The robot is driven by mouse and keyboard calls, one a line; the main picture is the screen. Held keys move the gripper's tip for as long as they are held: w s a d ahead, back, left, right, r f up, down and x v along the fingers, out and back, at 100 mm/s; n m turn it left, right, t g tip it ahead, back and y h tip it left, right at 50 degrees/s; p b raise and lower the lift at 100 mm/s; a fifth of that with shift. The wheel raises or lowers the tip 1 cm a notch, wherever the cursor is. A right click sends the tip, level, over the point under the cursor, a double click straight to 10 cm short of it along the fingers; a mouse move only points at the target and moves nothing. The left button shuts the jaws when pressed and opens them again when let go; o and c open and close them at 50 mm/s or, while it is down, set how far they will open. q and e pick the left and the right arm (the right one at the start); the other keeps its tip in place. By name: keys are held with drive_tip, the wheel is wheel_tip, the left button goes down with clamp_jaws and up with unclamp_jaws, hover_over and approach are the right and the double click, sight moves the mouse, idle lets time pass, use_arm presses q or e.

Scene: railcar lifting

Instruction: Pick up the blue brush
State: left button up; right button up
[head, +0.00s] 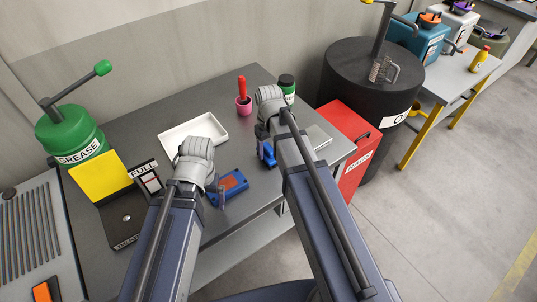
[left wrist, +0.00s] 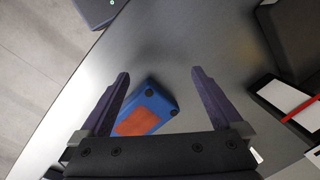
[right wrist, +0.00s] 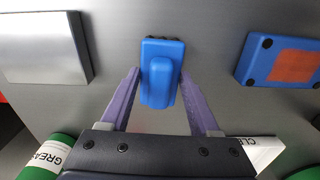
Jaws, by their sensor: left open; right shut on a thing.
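The blue brush (right wrist: 161,62) is in the right wrist view, between the two fingers of my right gripper (right wrist: 160,84). The gripper is shut on its blue handle; dark bristles show at the far end. In the head view the brush (head: 267,153) is partly hidden by my right arm, near my right gripper (head: 264,137). Whether it touches the table is unclear. My left gripper (left wrist: 160,74) is open and empty, near a blue block with an orange patch (left wrist: 147,110), which also shows in the head view (head: 228,187).
A white tray (head: 207,126), a pink cup with a red-handled tool (head: 243,105), a green can (head: 287,84) and a grey block (head: 319,138) stand on the grey table. A yellow board (head: 99,177) is at left. A black barrel (head: 350,85) and red box (head: 340,122) stand at right.

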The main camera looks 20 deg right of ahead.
sight(269, 148)
clamp_jaws()
wheel_tip(269, 148, up, 10)
drive_tip(key=p, duration=1)
use_arm(q)
wheel_tip(269, 148, up, 10)
